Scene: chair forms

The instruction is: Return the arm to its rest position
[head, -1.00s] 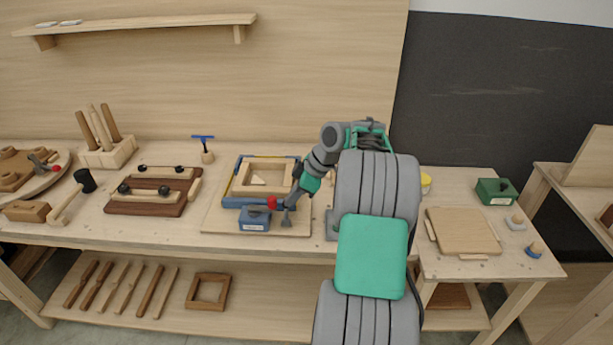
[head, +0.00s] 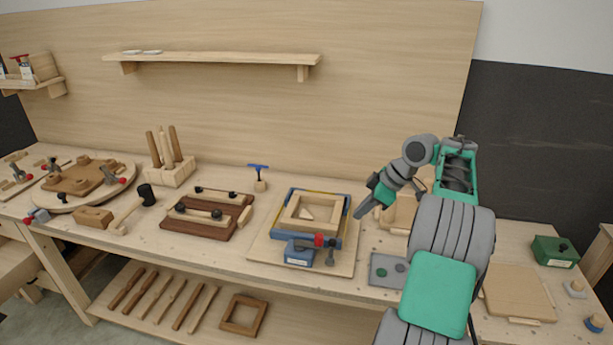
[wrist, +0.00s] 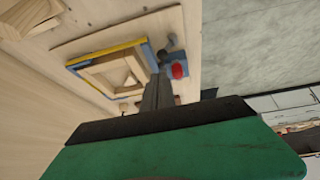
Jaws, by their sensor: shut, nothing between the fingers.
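My arm rises from the lower right in the head view and bends over at the top. My gripper (head: 360,211) hangs to the left of the arm, just right of the blue frame fixture (head: 289,249), and is shut with nothing in it. In the wrist view the narrow dark fingers (wrist: 157,92) are together and point toward the fixture (wrist: 141,48). The fingers appear apart from the fixture and its red-knobbed clamp (wrist: 179,71).
A grey plate (head: 387,270) lies beside my arm. A green box (head: 554,252) stands at the right. A wall shelf (head: 215,58) hangs above.

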